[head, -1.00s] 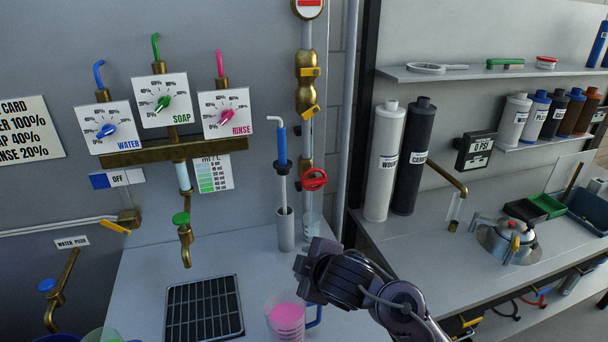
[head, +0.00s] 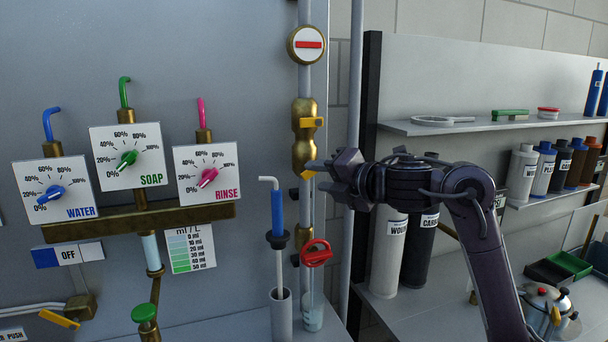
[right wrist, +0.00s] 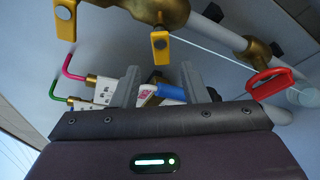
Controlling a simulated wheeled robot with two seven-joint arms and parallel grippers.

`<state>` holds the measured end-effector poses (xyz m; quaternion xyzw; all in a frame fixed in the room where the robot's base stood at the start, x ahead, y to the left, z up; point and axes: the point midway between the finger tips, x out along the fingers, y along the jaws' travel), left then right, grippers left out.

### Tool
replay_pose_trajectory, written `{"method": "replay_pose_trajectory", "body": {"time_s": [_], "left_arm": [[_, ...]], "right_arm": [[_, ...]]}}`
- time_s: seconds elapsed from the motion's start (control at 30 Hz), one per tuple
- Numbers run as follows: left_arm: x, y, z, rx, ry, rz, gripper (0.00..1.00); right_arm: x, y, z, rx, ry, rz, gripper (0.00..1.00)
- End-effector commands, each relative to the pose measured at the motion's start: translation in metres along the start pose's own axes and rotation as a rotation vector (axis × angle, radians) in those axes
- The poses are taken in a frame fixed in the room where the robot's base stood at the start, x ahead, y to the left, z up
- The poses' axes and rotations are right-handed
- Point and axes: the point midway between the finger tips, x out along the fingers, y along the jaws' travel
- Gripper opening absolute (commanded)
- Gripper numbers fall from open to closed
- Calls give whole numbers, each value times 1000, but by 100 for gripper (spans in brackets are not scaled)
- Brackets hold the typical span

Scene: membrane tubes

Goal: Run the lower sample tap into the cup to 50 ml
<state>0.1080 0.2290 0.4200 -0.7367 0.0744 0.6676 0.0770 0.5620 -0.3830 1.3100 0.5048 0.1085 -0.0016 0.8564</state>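A brass sample pipe (head: 304,150) runs upright, with an upper yellow lever (head: 312,122) and a lower yellow lever (head: 309,174). Both levers also show in the right wrist view, the upper (right wrist: 65,20) and the lower (right wrist: 160,46). My right gripper (head: 318,178) is open and empty, its fingertips close to the lower lever; contact cannot be told. A red valve handle (head: 316,252) is below, also in the right wrist view (right wrist: 268,84). A clear vessel (head: 312,316) stands under it. The pink-filled cup is out of view. My left gripper is not in view.
Water, soap and rinse dials (head: 128,157) hang on the wall at left, above a ml/L scale card (head: 191,249). A blue-handled probe (head: 278,215) stands in a grey holder (head: 281,314) beside the pipe. Tall bottles (head: 386,265) stand behind my right arm.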

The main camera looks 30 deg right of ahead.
Motion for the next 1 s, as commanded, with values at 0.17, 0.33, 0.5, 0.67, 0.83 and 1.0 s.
{"method": "replay_pose_trajectory", "body": {"time_s": [0.17, 0.33, 0.5, 0.67, 0.83, 1.0], "left_arm": [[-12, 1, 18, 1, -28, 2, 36], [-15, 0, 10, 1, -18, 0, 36], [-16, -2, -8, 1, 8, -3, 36], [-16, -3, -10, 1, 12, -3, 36], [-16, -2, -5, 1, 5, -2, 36], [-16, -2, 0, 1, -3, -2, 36]], "right_arm": [[30, 2, 0, 7, 3, -1, 40], [49, 1, 0, 5, 1, 1, 40], [55, 0, 0, 2, 0, -1, 40], [55, 0, -1, 2, 0, -1, 40], [54, 0, -1, 3, 0, -1, 20], [54, 0, -1, 3, 0, -2, 0]]}}
